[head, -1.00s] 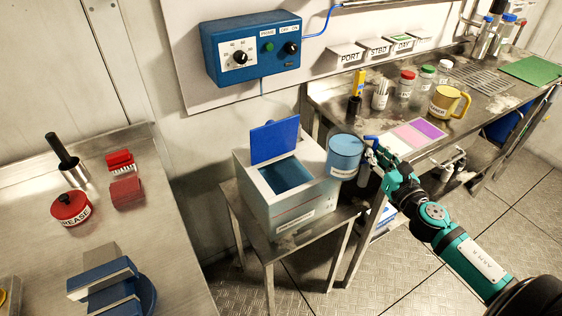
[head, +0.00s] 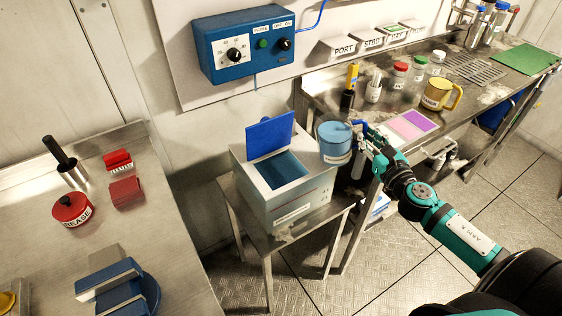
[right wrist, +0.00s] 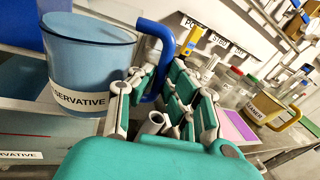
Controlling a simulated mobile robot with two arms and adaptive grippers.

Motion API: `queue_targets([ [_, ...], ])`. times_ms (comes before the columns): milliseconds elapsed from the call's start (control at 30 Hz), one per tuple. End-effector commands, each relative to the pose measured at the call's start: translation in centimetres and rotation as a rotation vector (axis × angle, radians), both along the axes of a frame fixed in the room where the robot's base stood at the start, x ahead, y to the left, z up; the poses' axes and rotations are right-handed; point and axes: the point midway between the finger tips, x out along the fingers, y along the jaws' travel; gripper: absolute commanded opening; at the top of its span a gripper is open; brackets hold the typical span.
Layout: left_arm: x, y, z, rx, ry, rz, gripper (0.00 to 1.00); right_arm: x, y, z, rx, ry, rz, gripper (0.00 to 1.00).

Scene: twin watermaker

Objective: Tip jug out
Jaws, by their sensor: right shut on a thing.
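The blue jug (head: 335,146) is in the air beside the right rim of the open box, upright or nearly so. In the right wrist view the jug (right wrist: 88,62) shows a label ending in "SERVATIVE". My right gripper (head: 364,140) is shut on its blue handle (right wrist: 168,48). The box (head: 287,209) stands on a small metal stand, its blue lid (head: 270,135) raised and blue inside (head: 280,172). I cannot tell whether the jug holds liquid. My left gripper is not in view.
A yellow jug (head: 437,93), capped jars (head: 398,76) and a pink and purple card (head: 412,124) are on the right bench. A blue control box (head: 246,45) hangs on the wall above. The left bench holds a red grease pot (head: 71,208).

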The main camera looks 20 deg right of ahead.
Motion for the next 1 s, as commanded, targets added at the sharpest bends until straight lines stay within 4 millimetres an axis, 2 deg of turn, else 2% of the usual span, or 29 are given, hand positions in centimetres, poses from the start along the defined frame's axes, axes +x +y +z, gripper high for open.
queue_targets([
  [33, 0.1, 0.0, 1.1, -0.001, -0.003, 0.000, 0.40, 0.1, 0.1, 1.2, -0.024, 0.003, 0.001, 0.00],
  [367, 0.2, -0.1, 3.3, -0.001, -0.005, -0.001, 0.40, 0.5, 1.5, 1.8, -0.181, 0.053, -0.002, 0.00],
  [433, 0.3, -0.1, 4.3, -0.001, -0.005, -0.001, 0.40, 0.6, 1.8, 2.6, -0.214, 0.061, -0.004, 0.00],
  [1000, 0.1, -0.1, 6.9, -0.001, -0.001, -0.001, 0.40, 1.1, 3.3, 3.8, -0.352, 0.103, -0.006, 0.00],
])
